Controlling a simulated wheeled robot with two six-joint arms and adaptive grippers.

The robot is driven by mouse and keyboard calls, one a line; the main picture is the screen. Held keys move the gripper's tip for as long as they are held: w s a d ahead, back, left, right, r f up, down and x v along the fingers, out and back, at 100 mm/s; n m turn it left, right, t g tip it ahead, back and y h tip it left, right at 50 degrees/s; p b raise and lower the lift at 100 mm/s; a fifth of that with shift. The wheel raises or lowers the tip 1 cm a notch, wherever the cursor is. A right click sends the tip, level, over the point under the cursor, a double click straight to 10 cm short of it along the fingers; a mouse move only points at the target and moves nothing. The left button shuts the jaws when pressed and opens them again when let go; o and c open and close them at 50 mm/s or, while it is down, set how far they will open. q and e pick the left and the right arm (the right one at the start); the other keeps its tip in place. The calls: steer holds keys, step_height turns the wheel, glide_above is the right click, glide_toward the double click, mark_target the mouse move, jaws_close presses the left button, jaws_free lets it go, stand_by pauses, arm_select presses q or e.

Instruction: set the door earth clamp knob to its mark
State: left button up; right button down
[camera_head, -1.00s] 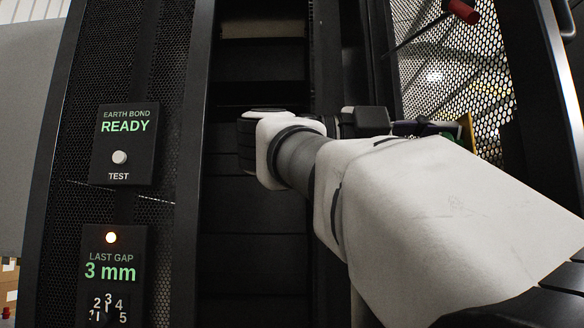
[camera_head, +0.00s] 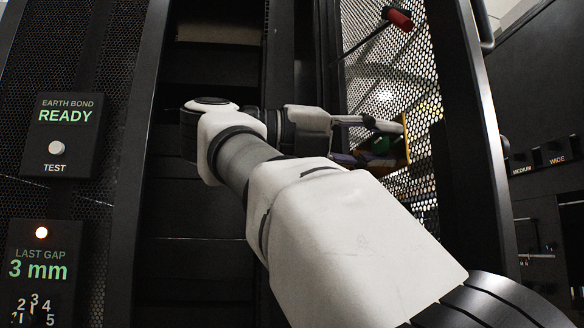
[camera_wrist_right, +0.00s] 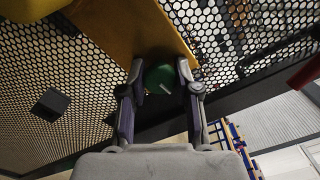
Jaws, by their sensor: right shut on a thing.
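The green earth clamp knob (camera_head: 381,144) is on a yellow plate (camera_head: 406,140) at the perforated door. In the right wrist view the round green knob (camera_wrist_right: 158,78) shows a short white line on its face, tilted from upright. The yellow plate (camera_wrist_right: 138,28) extends behind it. My right gripper (camera_head: 372,140) reaches in from the left of the knob. In the wrist view its fingers (camera_wrist_right: 160,70) stand on either side of the knob, shut on it. I cannot make out the target mark on the plate. My left gripper is not in view.
A red-handled rod (camera_head: 400,18) is above the knob at the door mesh (camera_head: 385,75). A dark door edge (camera_head: 465,120) stands right of it. At left are an EARTH BOND READY panel (camera_head: 63,135) and a LAST GAP 3 mm panel (camera_head: 40,265) with a lit lamp.

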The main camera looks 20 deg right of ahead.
steer(key=m+b, duration=0.1)
steer(key=m, duration=0.3)
steer(key=shift+f+m, duration=0.1)
steer(key=shift+m, duration=0.3)
steer(key=m, duration=0.3)
steer(key=shift+m, duration=0.3)
steer(key=m, duration=0.3)
steer(key=shift+m+b, duration=0.35)
steer(key=shift+m, duration=0.05)
steer(key=shift+w+m, duration=0.1)
steer(key=shift+m, duration=2.2)
